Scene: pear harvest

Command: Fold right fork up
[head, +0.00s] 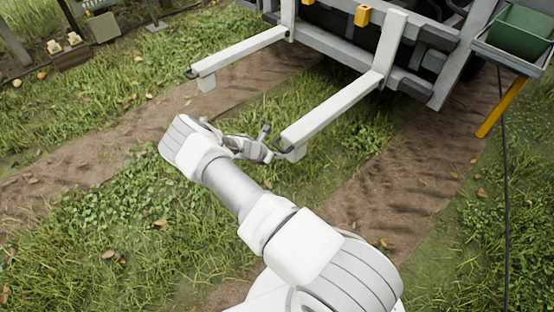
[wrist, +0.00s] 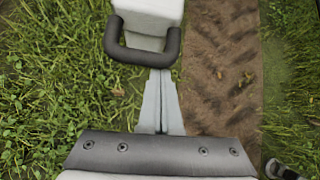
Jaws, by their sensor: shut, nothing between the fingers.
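The right fork (head: 335,108) is a long pale bar reaching forward from the vehicle, lowered and roughly level above the grass. A dark U-shaped handle (wrist: 143,56) is on the fork's tip (wrist: 150,12). My gripper (head: 268,152) is at that tip in the head view. In the wrist view my gripper (wrist: 160,72) has its two fingers side by side, shut, with their ends right at the handle's lower bar. Whether they touch it I cannot tell. The left fork (head: 240,52) is also lowered and roughly level.
The vehicle's grey frame (head: 345,48) stands behind the forks. A green bin (head: 520,30) and a yellow post (head: 502,107) are at the right, with a dark cable (head: 504,180) hanging down. Grass and dirt tracks (head: 385,205) lie around, clear of large objects.

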